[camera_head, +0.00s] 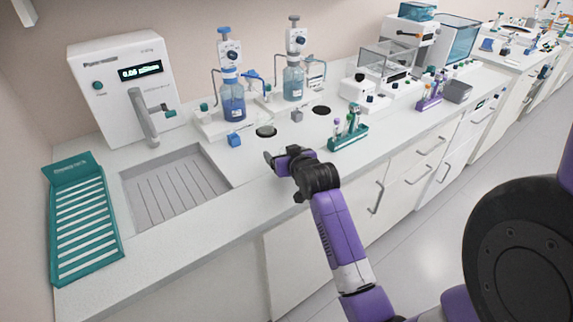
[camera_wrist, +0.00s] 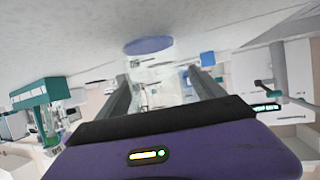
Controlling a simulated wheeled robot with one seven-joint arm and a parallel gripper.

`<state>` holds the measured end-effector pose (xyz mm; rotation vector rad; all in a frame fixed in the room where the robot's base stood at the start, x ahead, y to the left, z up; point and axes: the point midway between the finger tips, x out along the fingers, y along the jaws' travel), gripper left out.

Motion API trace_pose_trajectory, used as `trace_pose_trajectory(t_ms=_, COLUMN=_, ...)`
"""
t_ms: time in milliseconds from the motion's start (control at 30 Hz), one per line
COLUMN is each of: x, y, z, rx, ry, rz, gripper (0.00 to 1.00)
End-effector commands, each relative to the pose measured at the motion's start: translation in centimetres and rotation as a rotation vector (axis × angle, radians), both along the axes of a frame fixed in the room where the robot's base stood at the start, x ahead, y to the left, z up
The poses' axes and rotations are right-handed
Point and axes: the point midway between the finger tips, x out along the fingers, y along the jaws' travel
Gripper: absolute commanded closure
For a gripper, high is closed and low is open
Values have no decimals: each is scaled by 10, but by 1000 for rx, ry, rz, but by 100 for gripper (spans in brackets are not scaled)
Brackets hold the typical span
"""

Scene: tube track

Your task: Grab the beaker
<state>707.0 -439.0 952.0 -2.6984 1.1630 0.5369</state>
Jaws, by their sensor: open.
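My gripper (camera_head: 287,157) is open above the front part of the bench in the head view. In the wrist view its two grey fingers (camera_wrist: 161,80) stand apart with a gap between them. A faint, clear glass shape, probably the beaker (camera_wrist: 150,68), shows between and beyond the fingers, below a bluish-grey oval. Its outline is hard to make out. I cannot tell whether it is inside the jaws or farther off. In the head view I cannot make out a beaker; the gripper may hide it.
A teal tube rack (camera_head: 348,134) stands right of the gripper. Blue dispenser bottles (camera_head: 232,100) stand farther back. A sink (camera_head: 175,185) and a white water unit (camera_head: 125,82) are left.

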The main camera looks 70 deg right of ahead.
Motion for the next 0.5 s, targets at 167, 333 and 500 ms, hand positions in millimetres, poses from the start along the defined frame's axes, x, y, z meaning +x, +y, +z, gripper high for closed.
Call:
trace_pose_trajectory(t_ms=167, x=0, y=0, z=0, rx=0, ry=0, rz=0, gripper=41)
trace_pose_trajectory(t_ms=333, x=0, y=0, z=0, rx=0, ry=0, rz=0, gripper=75)
trace_pose_trajectory(t_ms=500, x=0, y=0, z=0, rx=-1, ry=-1, rz=0, gripper=86)
